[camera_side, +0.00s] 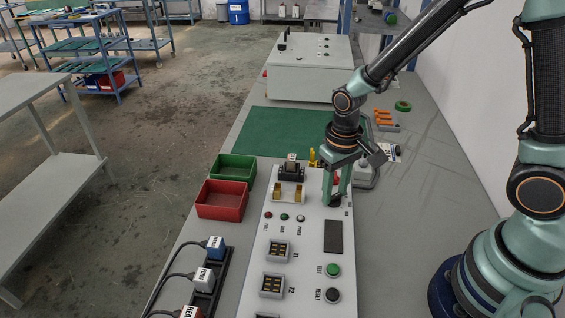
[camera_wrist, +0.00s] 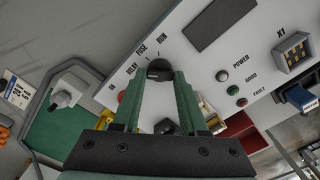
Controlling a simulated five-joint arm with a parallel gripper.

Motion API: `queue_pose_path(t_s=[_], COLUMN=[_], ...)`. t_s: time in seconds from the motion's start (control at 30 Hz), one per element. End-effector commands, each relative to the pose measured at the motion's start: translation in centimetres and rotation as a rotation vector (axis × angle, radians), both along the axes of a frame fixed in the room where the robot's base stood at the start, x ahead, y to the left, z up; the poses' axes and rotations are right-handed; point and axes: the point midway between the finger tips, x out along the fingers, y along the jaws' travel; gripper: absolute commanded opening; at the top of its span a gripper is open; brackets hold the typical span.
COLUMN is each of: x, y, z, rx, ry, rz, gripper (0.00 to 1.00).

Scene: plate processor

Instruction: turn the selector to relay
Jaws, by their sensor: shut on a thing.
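The selector is a black round knob (camera_wrist: 159,68) on the white panel (camera_wrist: 232,75), with printed labels around it that read RELAY, FUSE and RUN, plus a small one that I cannot read fully. My gripper (camera_wrist: 158,78) is shut on this knob, with one green finger on each side of it. In the side view my gripper (camera_side: 336,197) points down at the right part of the panel, and the dark knob (camera_side: 335,202) is mostly hidden between the fingertips. I cannot make out which label the knob's pointer faces.
The panel also carries a dark display (camera_side: 333,236), a green button (camera_side: 333,270), a black button (camera_side: 333,295) and small lamps. Red (camera_side: 222,200) and green (camera_side: 233,168) bins stand left of it. A power strip with plugs (camera_side: 205,278) lies at the front left. A green mat (camera_side: 270,130) lies behind.

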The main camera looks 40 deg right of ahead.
Motion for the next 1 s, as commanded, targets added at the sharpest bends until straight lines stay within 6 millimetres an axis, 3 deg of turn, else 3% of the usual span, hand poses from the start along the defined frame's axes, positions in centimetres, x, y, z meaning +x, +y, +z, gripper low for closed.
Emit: queue_pose_path(t_s=[0.47,0.5,0.57,1.0], x=[-0.11,-0.11,-0.10,0.08], y=[0.00,0.00,0.00,0.02], z=[0.01,0.01,0.01,0.77], rx=[-0.001,-0.001,-0.001,0.001], ry=[0.004,0.004,0.003,-0.003], rz=[0.017,0.017,0.016,0.014], gripper=[0.00,0.54,0.72,0.72])
